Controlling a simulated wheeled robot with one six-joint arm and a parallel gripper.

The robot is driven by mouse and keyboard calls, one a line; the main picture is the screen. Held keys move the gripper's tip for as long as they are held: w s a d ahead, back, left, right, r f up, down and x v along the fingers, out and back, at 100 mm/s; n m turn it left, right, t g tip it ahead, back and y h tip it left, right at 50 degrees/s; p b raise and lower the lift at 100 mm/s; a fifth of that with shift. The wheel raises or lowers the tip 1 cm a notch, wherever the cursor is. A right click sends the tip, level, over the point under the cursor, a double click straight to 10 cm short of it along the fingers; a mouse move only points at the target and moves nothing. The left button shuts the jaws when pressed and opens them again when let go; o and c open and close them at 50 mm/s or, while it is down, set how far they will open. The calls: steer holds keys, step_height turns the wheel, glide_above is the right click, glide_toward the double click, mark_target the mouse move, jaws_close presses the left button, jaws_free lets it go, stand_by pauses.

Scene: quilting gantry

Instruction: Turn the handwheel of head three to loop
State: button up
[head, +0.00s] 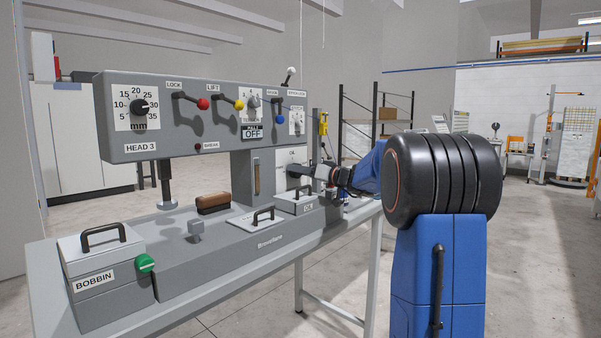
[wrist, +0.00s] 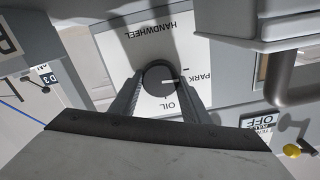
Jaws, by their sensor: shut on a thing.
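The handwheel (wrist: 160,78) is a round dark knob on a white plate (wrist: 115,45) lettered HANDWHEEL, PARK and OIL in the wrist view. A short white mark on the knob points right, toward the PARK side. No LOOP lettering is readable. My gripper (wrist: 161,88) is shut on the handwheel, one finger on each side of it. In the head view my gripper (head: 308,171) reaches from the right to the plate (head: 288,157) on the machine's column, and hides most of the knob. The machine (head: 190,148) carries a HEAD 3 label at its left.
Lock and lift levers, dials and an OFF sign (head: 252,132) line the upper beam. Below are a brown-handled block (head: 213,203), lidded boxes with handles, and a bobbin box (head: 100,290) with a green knob (head: 145,263). Open floor lies at the right.

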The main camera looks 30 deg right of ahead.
steer(key=m, duration=0.6)
steer(key=shift+d+f+m, duration=0.1)
steer(key=shift+m, duration=0.3)
steer(key=m, duration=0.6)
steer(key=shift+f, duration=0.15)
steer(key=m, duration=0.4)
steer(key=shift+m, duration=0.4)
steer(key=m, duration=0.4)
steer(key=shift+f, duration=0.15)
steer(key=shift+m, duration=0.4)
steer(key=o, duration=1)
steer(key=shift+o, duration=0.2)
